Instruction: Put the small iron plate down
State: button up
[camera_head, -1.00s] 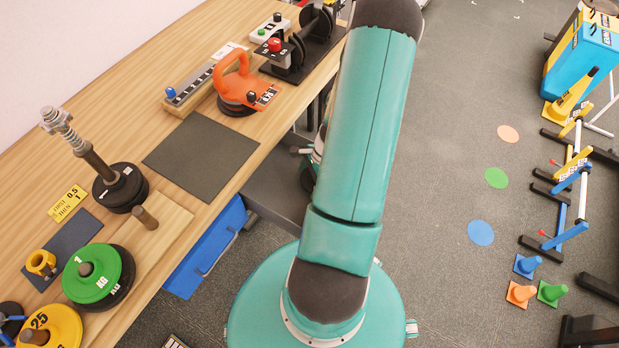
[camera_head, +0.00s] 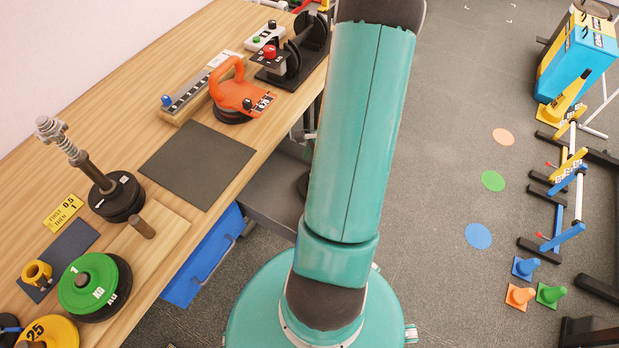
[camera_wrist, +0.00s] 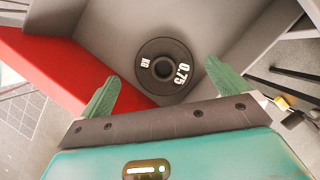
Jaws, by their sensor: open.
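A small black round plate (camera_wrist: 163,70) marked 0.75 KG, with a hole in its middle, lies flat in a grey container (camera_wrist: 95,22) with a red side (camera_wrist: 75,75) in the wrist view. My gripper (camera_wrist: 161,76) is open, its two green fingers apart on either side of the plate in the picture. I see no finger clamped on it; the gap in depth is hard to judge. The head view shows my arm, but the gripper is out of it.
In the head view, a wooden bench holds black plates on a post (camera_head: 118,196), a green plate (camera_head: 88,284), a yellow plate (camera_head: 50,332), a dark mat (camera_head: 198,165) and an orange-handled device (camera_head: 235,100). A blue drawer (camera_head: 205,258) is below. Cones and hurdles stand at right.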

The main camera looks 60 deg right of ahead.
jog(key=shift+v, duration=1.8)
